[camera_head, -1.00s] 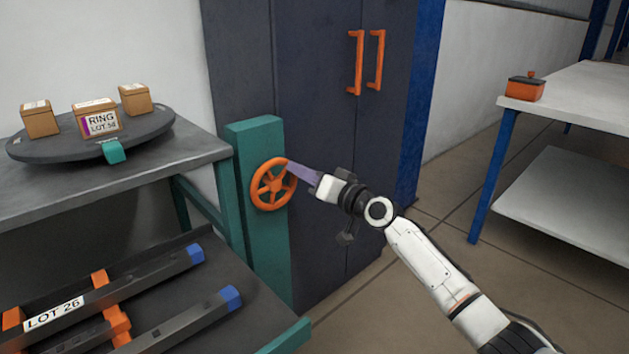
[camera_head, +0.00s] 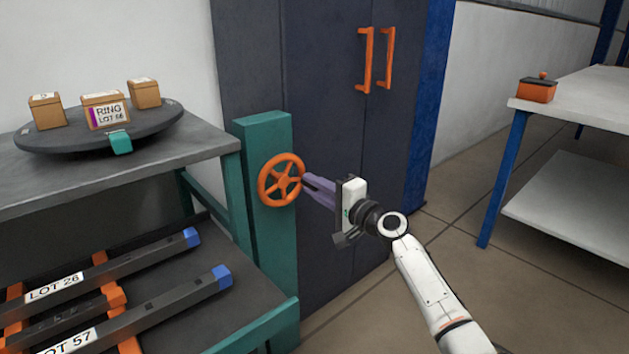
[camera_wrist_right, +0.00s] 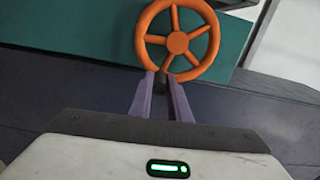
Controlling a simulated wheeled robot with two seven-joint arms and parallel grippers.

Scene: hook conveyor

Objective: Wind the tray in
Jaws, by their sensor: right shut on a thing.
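An orange handwheel (camera_head: 281,179) is mounted on a green post (camera_head: 268,225). My right gripper (camera_head: 305,181) is at the right side of its rim. In the right wrist view the wheel (camera_wrist_right: 178,41) is ahead, and the purple fingers (camera_wrist_right: 160,84) are shut on a small dark handle (camera_wrist_right: 160,80) at the rim, mostly hidden between them. The dark lower tray (camera_head: 236,312), with a green front edge, lies left of the post under the grey bench. It carries dark bars with blue ends, labelled LOT 26 and LOT 57. My left gripper is out of view.
A round dark turntable (camera_head: 150,131) with cardboard boxes stands on the grey bench (camera_head: 195,143). A dark cabinet (camera_head: 325,90) with orange handles is behind the wheel. A white table (camera_head: 590,100) with an orange box (camera_head: 537,90) stands right; open floor lies between.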

